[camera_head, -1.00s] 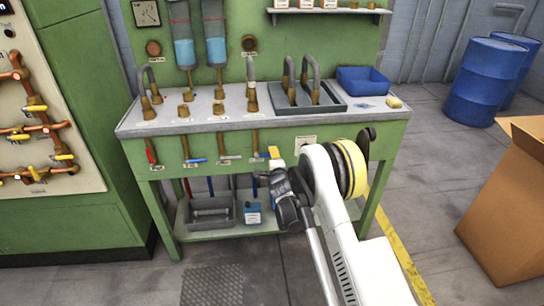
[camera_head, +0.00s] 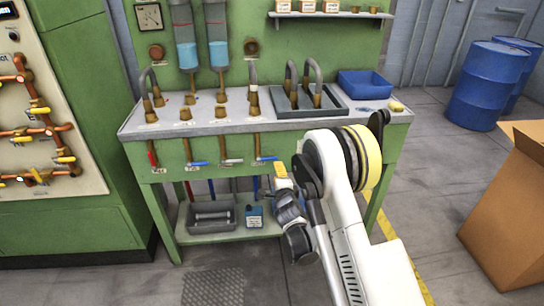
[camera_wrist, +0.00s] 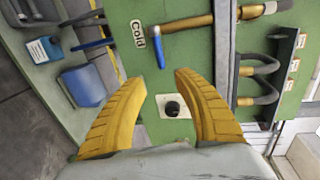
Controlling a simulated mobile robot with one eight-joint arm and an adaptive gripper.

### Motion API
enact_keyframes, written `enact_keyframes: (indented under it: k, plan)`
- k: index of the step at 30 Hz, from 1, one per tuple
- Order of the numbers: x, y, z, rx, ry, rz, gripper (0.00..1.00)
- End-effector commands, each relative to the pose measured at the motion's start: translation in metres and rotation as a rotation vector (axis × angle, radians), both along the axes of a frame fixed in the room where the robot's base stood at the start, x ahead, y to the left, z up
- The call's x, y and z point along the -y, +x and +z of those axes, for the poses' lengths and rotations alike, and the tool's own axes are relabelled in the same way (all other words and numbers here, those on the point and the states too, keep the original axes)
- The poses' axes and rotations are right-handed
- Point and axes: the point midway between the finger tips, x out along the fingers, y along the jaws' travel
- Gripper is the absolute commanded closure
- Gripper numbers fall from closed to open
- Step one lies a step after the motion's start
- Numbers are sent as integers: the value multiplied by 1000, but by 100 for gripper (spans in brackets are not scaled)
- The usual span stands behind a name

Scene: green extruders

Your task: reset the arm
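My gripper (camera_wrist: 159,78) shows in the wrist view as two curved yellow fingers with a clear gap between their tips. Nothing is held between them. In the head view it is a small yellow part (camera_head: 281,171) at the end of my folded white arm, in front of the bench's front panel. Beyond the fingers, the wrist view shows a black knob on a white plate (camera_wrist: 172,107) on the green panel.
The green bench (camera_head: 280,147) carries pipes, a grey tray and a blue bin (camera_head: 364,84). A lower shelf holds a grey toolbox (camera_head: 208,217) and a blue container (camera_head: 254,215). A cardboard box (camera_head: 510,215) and blue barrels (camera_head: 485,85) stand right. The floor before the bench is open.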

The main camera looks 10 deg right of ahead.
Motion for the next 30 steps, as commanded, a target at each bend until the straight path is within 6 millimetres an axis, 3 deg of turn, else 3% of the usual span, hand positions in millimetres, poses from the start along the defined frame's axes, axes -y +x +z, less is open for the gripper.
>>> enact_keyframes:
  k: [4, 7, 14, 21, 26, 30]
  plan:
    - [1, 0, 5, -5, -11, -1, 63]
    - [7, -1, 24, -28, -65, -3, 63]
    - [34, -30, 105, -160, -335, 21, 63]
    - [59, -102, 174, -325, -634, 127, 63]
    - [70, -168, 202, -427, -819, 242, 63]
    - [75, -233, 215, -502, -971, 373, 63]
